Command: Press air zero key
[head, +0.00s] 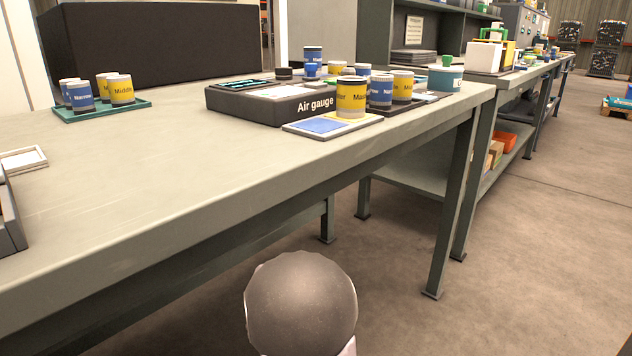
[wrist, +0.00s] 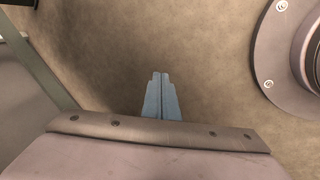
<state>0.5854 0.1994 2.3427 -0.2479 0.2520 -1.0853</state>
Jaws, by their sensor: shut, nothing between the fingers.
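The air gauge (head: 255,107) is a low black box with white "Air gauge" lettering on its front. It stands on the workbench towards the right end in the head view. Its top carries a teal display and a pale panel; I cannot make out an air zero key there. My gripper (wrist: 162,75) shows in the wrist view as two pale blue fingers pressed together, with nothing between them. It is over bare floor, away from the gauge. The gripper does not show in the head view, and the gauge does not show in the wrist view.
Labelled yellow and blue cylinders (head: 351,98) crowd the gauge's right side, by a pad with a blue square (head: 321,125). A green tray (head: 143,107) holds several more at the left. The workbench (head: 150,185) is clear in front. A grey tray (head: 8,240) lies at the left edge.

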